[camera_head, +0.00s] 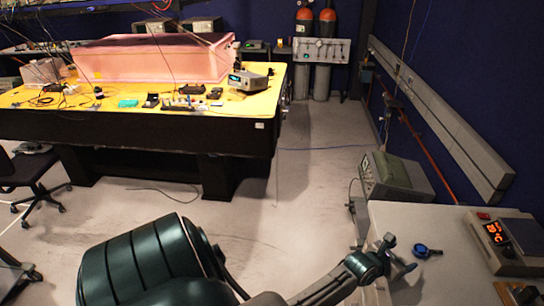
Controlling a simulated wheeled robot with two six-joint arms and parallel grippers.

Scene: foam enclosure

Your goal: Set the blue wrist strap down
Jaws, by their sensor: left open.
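The blue wrist strap (423,251) is a small blue ring with a short tail, lying on the pale tabletop (455,270) at the lower right. My left gripper (401,254) is just left of the strap, its dark arm reaching in low from the left. Its fingers are apart, with one tip toward the back and one toward the front. The strap appears to be outside the fingers; I cannot tell whether they touch. My right gripper is not in view.
A long bench with a yellow top (130,92) and pink foam enclosure (155,62) is at back left. Floor between is open.

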